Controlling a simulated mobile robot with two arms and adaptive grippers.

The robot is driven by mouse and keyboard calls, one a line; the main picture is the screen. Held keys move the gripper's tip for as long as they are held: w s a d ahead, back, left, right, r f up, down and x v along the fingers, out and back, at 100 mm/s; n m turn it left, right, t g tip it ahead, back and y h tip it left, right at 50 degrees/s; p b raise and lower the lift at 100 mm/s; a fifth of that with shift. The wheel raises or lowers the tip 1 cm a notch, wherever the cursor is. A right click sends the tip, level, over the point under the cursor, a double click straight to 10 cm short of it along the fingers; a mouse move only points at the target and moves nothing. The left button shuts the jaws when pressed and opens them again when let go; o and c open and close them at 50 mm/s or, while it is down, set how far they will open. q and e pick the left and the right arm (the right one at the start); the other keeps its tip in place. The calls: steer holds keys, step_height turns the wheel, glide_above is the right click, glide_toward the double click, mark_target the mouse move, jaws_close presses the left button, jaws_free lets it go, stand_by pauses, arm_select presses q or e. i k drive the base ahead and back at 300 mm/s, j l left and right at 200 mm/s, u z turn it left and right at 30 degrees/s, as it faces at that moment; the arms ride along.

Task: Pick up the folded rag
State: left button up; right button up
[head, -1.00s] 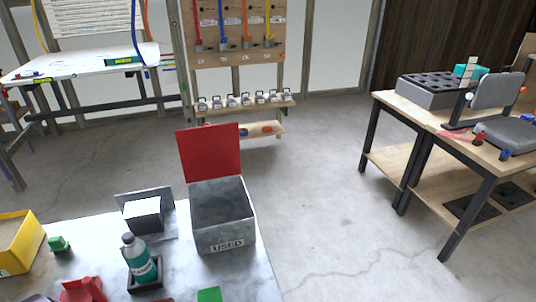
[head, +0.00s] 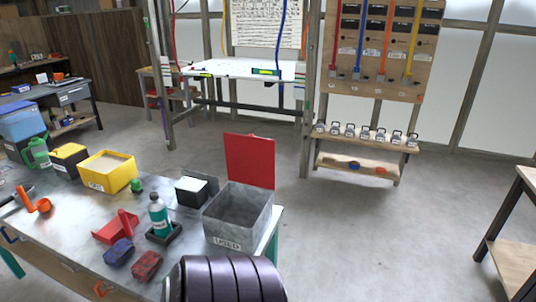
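Two small, lumpy, cloth-like bundles lie on the metal bench (head: 80,222) near its front edge: a blue one (head: 118,252) and a dark red one (head: 147,265). Either may be the folded rag; I cannot tell which. Neither of my grippers is in view. A dark ribbed part, probably my own arm, rises at the bottom centre and hides the bench's front right corner.
A grey bin marked USED (head: 235,220) stands with its red lid (head: 250,161) up. Beside it are a teal bottle (head: 158,215) in a black holder, a red scoop-like tray (head: 116,229), a black box with white top (head: 192,188) and a yellow bin (head: 108,173).

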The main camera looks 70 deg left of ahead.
mark_target(119, 250)
steer(key=i+j+u, duration=0.15)
steer(key=i+u, duration=0.65)
steer(key=u, duration=0.15)
steer(key=i+l+u, duration=0.2)
steer(key=i+u, duration=0.65)
steer(key=u, duration=0.15)
steer(key=i+u, duration=0.35)
steer(key=u, duration=0.15)
steer(key=i+l+u, duration=0.15)
steer(key=i+u, duration=0.15)
steer(key=u, duration=0.2)
steer(key=i+l+u, duration=0.3)
steer(key=u, duration=0.2)
steer(key=i+l+u, duration=0.15)
steer(key=u, duration=0.3)
steer(key=i+l+u, duration=0.25)
steer(key=u, duration=0.25)
steer(key=i+l+u, duration=0.2)
steer(key=l+u, duration=0.25)
steer(key=i+l+u, duration=0.15)
steer(key=u, duration=0.3)
steer(key=l, duration=0.05)
